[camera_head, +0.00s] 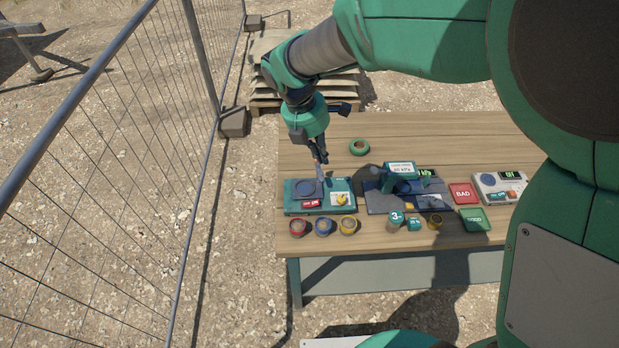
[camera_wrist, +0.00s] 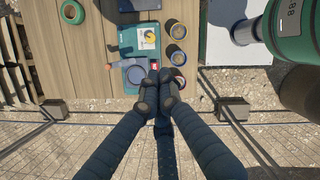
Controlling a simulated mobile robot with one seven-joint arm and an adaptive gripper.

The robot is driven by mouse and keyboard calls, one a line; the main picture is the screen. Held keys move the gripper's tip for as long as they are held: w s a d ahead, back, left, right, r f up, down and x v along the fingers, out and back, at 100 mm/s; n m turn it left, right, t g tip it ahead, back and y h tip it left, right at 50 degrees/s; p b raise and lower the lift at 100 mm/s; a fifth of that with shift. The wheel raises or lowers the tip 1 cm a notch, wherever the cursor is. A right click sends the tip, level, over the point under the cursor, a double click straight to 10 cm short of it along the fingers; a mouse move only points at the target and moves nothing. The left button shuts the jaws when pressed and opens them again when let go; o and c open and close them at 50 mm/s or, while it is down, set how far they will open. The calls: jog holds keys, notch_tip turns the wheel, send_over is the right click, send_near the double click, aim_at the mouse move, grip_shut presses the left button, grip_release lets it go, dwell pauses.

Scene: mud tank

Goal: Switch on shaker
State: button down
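A teal box with a round grey-blue plate, which looks like the shaker (camera_head: 295,207), sits at the left end of the table; it also shows in the wrist view (camera_wrist: 148,24). Its front carries a red-and-white switch (camera_head: 311,203), seen as a red patch in the wrist view (camera_wrist: 155,67); its position is too small to tell. A yellow knob (camera_head: 341,199) is beside it. My gripper (camera_head: 321,161) hangs above the box. Its fingertips are together in the wrist view (camera_wrist: 160,76), near the switch, contact unclear.
Red, blue and yellow-rimmed pots (camera_head: 323,227) stand in front of the box. A green ring (camera_head: 359,147) lies behind. Rightward are a dark-based device (camera_head: 378,203), a red BAD pad (camera_head: 464,194), a green pad (camera_head: 475,220) and a white box with display (camera_head: 486,183). A wire fence (camera_head: 130,130) runs left.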

aim_at(315, 203)
jog(key=w+a+f+n+h+p, duration=0.1)
jog(key=w+a+f+n+h, duration=0.1)
jog(key=a+f+n, duration=0.7)
notch_tip(315, 203, down, 4)
jog(key=shift+w+r+n+g, duration=0.25)
jog(key=shift+w+n, duration=0.25)
jog(key=shift+w, duration=0.4)
jog(key=shift+d+f, duration=0.1)
jog(key=shift+f, duration=0.05)
jog(key=b+x, duration=0.2)
jog(key=x, duration=1.1)
jog(key=shift+s+d+f, duration=0.1)
jog(key=shift+d+f, duration=0.1)
jog(key=shift+f, duration=0.15)
